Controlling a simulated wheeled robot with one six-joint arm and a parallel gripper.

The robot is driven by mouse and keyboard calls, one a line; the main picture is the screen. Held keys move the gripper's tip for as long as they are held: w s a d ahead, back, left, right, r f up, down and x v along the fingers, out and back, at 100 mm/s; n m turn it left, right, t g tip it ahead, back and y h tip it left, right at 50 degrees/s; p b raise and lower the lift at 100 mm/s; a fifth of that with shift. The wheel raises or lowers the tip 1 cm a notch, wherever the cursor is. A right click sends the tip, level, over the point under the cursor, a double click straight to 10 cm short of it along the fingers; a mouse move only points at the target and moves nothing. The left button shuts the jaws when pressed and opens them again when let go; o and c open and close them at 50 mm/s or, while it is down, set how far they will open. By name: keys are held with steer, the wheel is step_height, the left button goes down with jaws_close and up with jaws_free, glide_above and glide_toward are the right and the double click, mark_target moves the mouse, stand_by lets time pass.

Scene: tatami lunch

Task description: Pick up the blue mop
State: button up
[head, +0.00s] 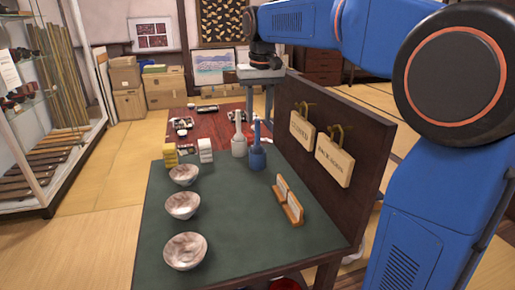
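The blue mop (257,158) stands upright on the dark green table top in the head view, near its far right side. It has a wide blue base and a thin handle pointing up. A similar whitish one (239,146) stands just left of it. My gripper (260,112) hangs from the blue arm, pointing down, above and behind these handles in the picture. Its two grey fingers look apart with nothing between them. The fingertips are small and partly overlap the handles, so contact cannot be told.
Three bowls (183,205) line the green table's left side. Yellow and white stacks (170,155) stand behind them. A wooden holder (289,203) is at right. A dark upright panel (340,125) with hanging signs borders the right edge. A red table (200,125) lies beyond.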

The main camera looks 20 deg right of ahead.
mark_target(257, 131)
steer(key=shift+w+a+f, duration=0.15)
steer(key=shift+f, duration=1.55)
steer(key=shift+w+a+f, duration=0.1)
steer(key=shift+w+f, duration=0.05)
steer(key=shift+f, duration=1.55)
jaws_close()
